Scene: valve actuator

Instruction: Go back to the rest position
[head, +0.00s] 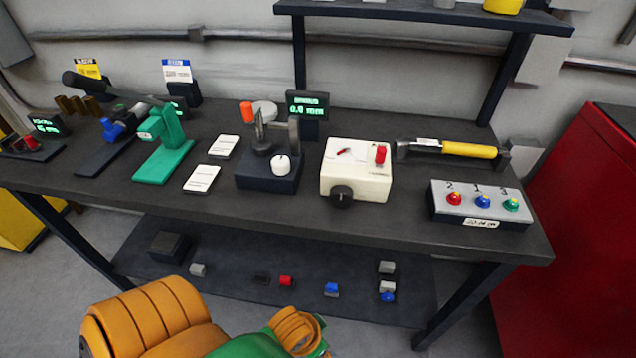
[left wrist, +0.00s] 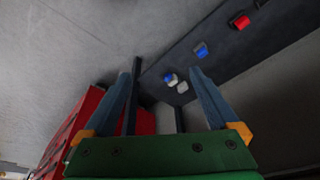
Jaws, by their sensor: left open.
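My left gripper (left wrist: 170,100) shows in the left wrist view with its two blue-grey fingers spread wide and nothing between them. Past the fingers are the lower shelf and a red cabinet. In the head view, my orange and green left arm shows at the bottom, in front of the workbench (head: 400,228), and its fingers are not in view there. My right gripper is in neither view.
The lower shelf (head: 230,265) carries several small blocks. A red cabinet (head: 580,200) stands at right.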

